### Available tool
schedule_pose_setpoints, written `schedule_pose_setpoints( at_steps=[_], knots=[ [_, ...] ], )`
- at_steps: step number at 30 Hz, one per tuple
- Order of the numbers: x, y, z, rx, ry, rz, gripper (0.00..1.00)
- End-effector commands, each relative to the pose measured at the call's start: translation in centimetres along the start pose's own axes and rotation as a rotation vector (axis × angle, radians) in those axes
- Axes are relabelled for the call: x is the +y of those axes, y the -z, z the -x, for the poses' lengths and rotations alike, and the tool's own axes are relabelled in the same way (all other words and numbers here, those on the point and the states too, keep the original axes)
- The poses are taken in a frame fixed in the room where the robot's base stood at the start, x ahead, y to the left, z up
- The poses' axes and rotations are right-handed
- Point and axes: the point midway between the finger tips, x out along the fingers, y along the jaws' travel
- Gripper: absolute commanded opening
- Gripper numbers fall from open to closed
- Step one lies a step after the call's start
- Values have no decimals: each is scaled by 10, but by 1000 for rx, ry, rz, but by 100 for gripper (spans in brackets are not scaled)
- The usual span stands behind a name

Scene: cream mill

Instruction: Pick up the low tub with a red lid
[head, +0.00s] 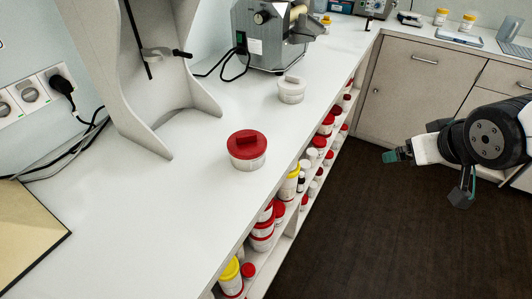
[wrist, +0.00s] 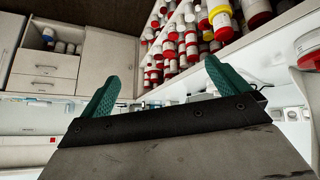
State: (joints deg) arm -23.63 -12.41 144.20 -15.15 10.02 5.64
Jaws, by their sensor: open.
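The low tub with a red lid (head: 247,150) stands upright on the white counter in the head view. Its body is pale and its lid has a raised block on top. A part of a red-lidded pale tub (wrist: 309,55) shows at the right edge of the wrist view; I cannot tell for sure that it is the same one. My gripper (head: 428,178) is over the dark floor, right of the counter and well apart from the tub. Its teal fingers (wrist: 160,92) are spread in the wrist view with nothing between them.
A white-lidded tub (head: 291,90) stands behind the red-lidded one, near a grey machine (head: 273,38). A white stand (head: 150,75) is at the left. Shelves below the counter edge hold several jars (head: 263,232). The front left counter is largely clear.

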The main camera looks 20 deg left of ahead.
Motion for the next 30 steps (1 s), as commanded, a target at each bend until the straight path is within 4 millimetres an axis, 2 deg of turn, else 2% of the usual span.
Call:
schedule_pose_setpoints(
  at_steps=[1,3,5,6,9,12,15,18,30],
  knots=[
    [-33,12,-24,61,61,69,100],
    [-79,28,-48,164,149,147,100],
    [-121,36,-63,246,234,203,100],
    [-148,39,-70,297,292,234,100],
    [-209,38,-79,402,433,289,100],
    [-254,32,-80,474,546,319,100],
    [-280,26,-78,516,619,331,100],
    [-294,25,-79,536,653,334,100],
    [-324,47,-111,541,657,334,100]
  ],
)
